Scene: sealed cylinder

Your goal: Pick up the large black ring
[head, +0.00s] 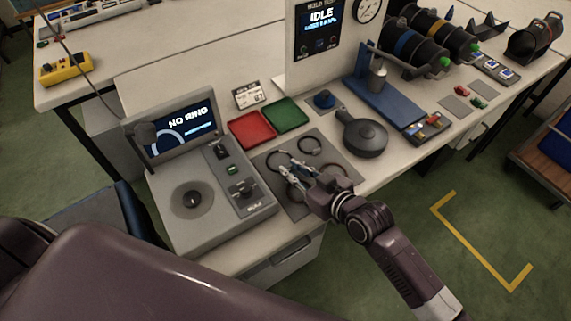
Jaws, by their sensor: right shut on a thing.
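My right gripper (291,170) reaches in from the lower right over a grey mat (263,162) on the bench. Its fingers are shut on a black ring (279,159) at the mat's left side. The fingers cover part of this ring, and I cannot tell whether it is lifted or touches the mat. Another thin black ring (310,145) lies at the mat's back. More ring shapes near the gripper are partly hidden by its fingers and wrist. My left gripper is not in view.
Left of the mat stands a grey test device (190,225) whose screen reads "NO RING". A red tray (251,129) and a green tray (286,114) lie behind the mat.

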